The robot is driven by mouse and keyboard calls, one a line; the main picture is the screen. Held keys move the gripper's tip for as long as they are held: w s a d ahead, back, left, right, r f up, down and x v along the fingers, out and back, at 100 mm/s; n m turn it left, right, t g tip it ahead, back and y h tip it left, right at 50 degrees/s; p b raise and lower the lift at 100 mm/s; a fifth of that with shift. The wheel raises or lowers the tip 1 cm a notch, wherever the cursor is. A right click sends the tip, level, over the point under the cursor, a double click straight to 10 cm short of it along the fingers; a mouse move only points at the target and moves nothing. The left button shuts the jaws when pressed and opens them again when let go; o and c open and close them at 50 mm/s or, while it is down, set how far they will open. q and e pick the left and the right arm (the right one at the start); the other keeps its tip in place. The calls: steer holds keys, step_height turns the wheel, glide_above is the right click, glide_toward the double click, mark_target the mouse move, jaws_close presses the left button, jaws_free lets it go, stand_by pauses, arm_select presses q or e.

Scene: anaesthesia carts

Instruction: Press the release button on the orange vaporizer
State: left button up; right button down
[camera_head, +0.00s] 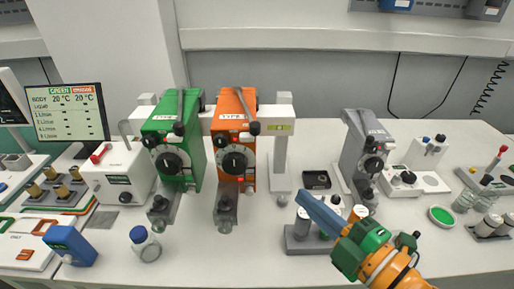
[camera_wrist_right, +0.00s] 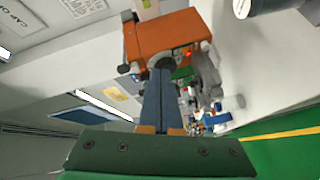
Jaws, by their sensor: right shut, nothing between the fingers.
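The orange vaporizer (camera_head: 233,107) stands upright on the white back bar, right of the green vaporizer (camera_head: 177,106). Its front has a black dial (camera_head: 236,163) and small red spots above and below it; I cannot tell which part is the release button. My right gripper (camera_head: 302,197) is shut and empty, its long blue fingers pointing up and left, to the right of the orange vaporizer and apart from it. In the right wrist view the shut fingers (camera_wrist_right: 161,72) point towards the orange vaporizer (camera_wrist_right: 167,36), and their tips overlap its dark dial in the picture. My left gripper is not in view.
A grey vaporizer (camera_head: 364,143) stands to the right. A grey holder with bottles (camera_head: 301,243) sits under my right fingers. A blue-capped bottle (camera_head: 143,244) and a blue box (camera_head: 70,246) stand at front left. The counter front between bottle and holder is clear.

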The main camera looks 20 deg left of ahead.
steer(key=s+r+n+g+y, duration=0.2)
steer(key=s+r+n, duration=0.1)
steer(key=r+n, duration=0.2)
steer(key=shift+s+a+n+y, duration=0.3)
steer(key=shift+a+n+y, duration=0.1)
steer(key=shift+n, duration=0.5)
steer(key=p, duration=0.1)
glide_toward(241, 140)
steer(key=a, duration=0.4)
steer(key=shift+w+a+r+p, duration=0.15)
steer(key=shift+w+p, duration=0.1)
steer(key=shift+w, duration=0.25)
steer(key=shift+w+a+p, duration=0.15)
steer(key=shift+w+p, duration=0.1)
steer(key=shift+w, duration=0.25)
steer(key=shift+w+a+r+p, duration=0.15)
steer(key=shift+w+p, duration=0.1)
steer(key=shift+w, duration=0.3)
steer(key=shift+f, duration=0.1)
